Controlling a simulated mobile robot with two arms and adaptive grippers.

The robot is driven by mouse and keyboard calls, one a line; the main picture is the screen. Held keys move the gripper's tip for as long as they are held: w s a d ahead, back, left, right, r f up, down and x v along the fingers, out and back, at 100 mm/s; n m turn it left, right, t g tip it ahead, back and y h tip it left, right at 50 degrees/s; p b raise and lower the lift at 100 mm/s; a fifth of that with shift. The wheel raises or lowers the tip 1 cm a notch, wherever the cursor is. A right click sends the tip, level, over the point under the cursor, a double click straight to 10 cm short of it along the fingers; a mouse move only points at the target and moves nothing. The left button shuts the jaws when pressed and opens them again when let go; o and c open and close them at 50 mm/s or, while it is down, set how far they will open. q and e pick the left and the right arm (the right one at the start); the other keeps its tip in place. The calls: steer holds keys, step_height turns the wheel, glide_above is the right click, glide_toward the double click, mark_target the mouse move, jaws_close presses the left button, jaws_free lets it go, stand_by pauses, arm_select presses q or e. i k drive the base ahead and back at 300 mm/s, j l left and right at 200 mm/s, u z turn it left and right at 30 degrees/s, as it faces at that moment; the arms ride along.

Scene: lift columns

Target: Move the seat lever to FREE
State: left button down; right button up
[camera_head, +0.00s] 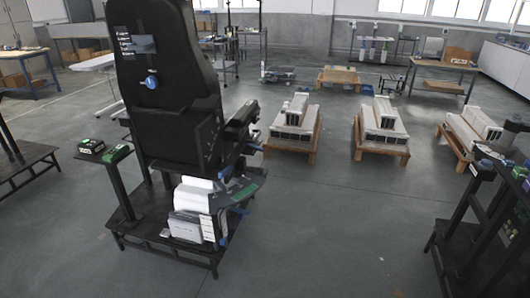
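A tall black seat (175,125) stands on a dark low stand (165,245) left of the middle, in the head view. A blue round knob (151,82) is on its back. Above the knob is a grey-blue flat part (142,45) beside small white labels (124,40); their text is too small to read. Blue handle-like parts (239,210) show low at the seat's right side, near a dark panel with a green label (245,191). I cannot tell which part is the seat lever or where it is set. Neither gripper is in view.
White and grey box-like parts (195,200) sit low under the seat. A narrow post with a green-topped box (118,154) stands left of it. Dark frames stand at the left (20,160) and right (480,225) edges. Pallets with white units (293,135) are behind. The middle front floor is clear.

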mark_target(253, 147)
steer(key=i+l, duration=0.3)
steer(key=i, duration=0.15)
steer(key=i+l+z, duration=0.1)
steer(key=i+l, duration=0.2)
steer(key=i, duration=0.15)
steer(key=i+l+z, duration=0.1)
steer(key=i+l, duration=0.15)
steer(key=i, duration=0.2)
